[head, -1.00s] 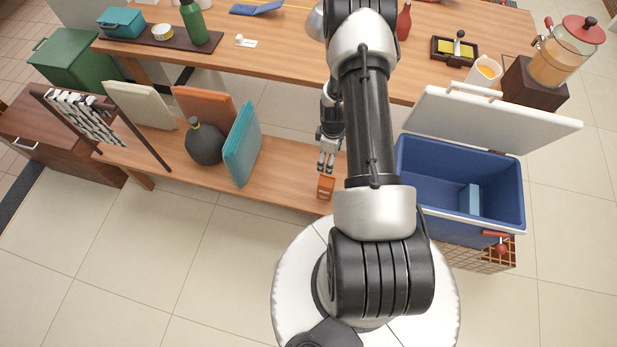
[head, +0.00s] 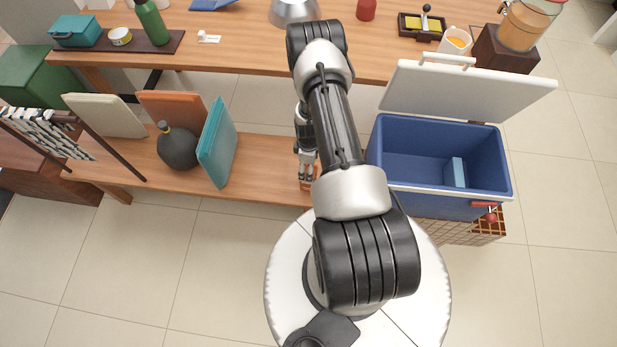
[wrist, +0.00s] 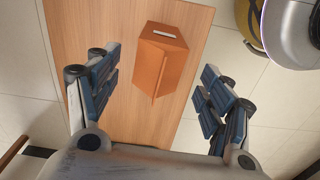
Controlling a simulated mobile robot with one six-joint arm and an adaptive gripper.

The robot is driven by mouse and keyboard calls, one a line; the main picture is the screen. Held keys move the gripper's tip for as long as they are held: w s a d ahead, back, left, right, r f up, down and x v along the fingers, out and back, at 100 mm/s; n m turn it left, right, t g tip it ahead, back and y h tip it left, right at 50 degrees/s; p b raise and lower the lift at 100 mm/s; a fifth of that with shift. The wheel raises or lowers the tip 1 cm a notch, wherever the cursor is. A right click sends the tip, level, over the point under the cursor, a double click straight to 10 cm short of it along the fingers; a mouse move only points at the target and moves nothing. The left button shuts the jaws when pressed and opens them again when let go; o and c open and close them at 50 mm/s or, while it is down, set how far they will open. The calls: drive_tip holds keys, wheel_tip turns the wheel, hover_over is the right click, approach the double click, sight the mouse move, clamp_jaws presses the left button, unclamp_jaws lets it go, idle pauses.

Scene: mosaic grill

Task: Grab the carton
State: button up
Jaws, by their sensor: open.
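The carton (wrist: 160,62) is a small orange box with a ridged top and a white mark at its far end. It sits on the low wooden shelf, near its end. In the head view the carton (head: 306,185) is partly hidden by my gripper (head: 307,160) and arm. In the wrist view my gripper (wrist: 156,80) is open, with one finger to the left of the carton and one to the right. Gaps show between the carton and both fingers, and nothing is held.
On the low shelf (head: 265,165), a teal board (head: 216,145) and a dark round bottle (head: 177,148) stand left of my gripper. A blue cooler (head: 400,180) with a raised white lid (head: 470,95) is at right. The tabletop (head: 250,55) overhangs behind.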

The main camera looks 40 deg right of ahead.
wheel_tip(320, 180, down, 4)
drive_tip(key=shift+f+b, duration=0.2)
drive_tip(key=shift+b, duration=0.5)
clamp_jaws()
idle(0.4)
drive_tip(key=shift+r, duration=0.1)
